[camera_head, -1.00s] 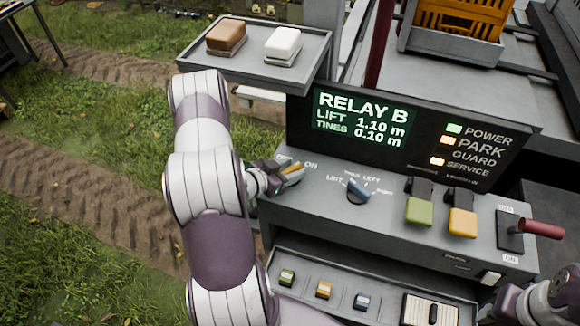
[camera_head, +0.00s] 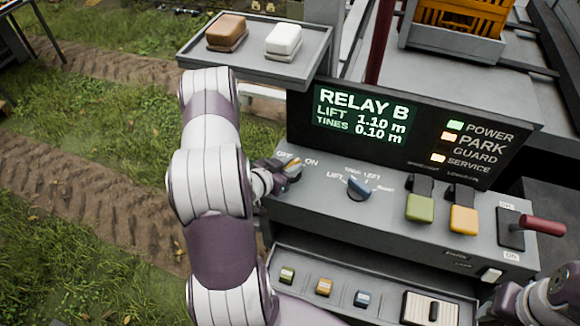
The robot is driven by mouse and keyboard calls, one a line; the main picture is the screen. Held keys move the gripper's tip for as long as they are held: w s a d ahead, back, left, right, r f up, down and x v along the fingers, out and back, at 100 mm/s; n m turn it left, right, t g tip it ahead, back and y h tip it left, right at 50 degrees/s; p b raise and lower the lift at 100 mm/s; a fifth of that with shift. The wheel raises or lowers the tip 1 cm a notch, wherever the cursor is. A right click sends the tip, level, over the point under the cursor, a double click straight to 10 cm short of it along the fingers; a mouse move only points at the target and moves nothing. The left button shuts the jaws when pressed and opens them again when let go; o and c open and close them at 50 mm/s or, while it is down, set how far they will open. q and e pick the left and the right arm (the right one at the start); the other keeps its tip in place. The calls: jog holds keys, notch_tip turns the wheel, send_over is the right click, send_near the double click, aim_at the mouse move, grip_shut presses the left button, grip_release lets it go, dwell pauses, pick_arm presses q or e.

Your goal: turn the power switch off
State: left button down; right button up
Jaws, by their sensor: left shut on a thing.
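The power switch (camera_head: 293,165) is a small yellow-orange knob at the left end of the grey console, with OFF and ON printed behind it. My left gripper (camera_head: 290,173) is shut on it; the fingers hide most of the knob. The knob's exact angle is hard to tell. On the dark display panel (camera_head: 365,117), the lamp beside POWER (camera_head: 455,125) glows green. Part of my right arm's end shows at the bottom right corner; its fingers cannot be made out.
A lower tray (camera_head: 380,277) holds small coloured blocks. A grey shelf (camera_head: 258,62) carries a brown and a white block.

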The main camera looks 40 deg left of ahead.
pick_arm(q)
jog(key=n+y, duration=0.2)
jog(key=n+y+b, duration=0.1)
jog(key=n+y, duration=0.1)
jog(key=n+g+y+b, duration=0.1)
jog(key=n+y, duration=0.1)
jog(key=y, duration=0.1)
jog(key=shift+d, duration=0.25)
jog(key=n+g+y+b, duration=0.1)
jog(key=n+g+y, duration=0.2)
jog(key=n+y, duration=0.1)
jog(key=shift+a+n, duration=0.1)
jog(key=shift+n, duration=0.3)
jog(key=c, duration=1)
grip_release()
jog(key=shift+g, duration=0.3)
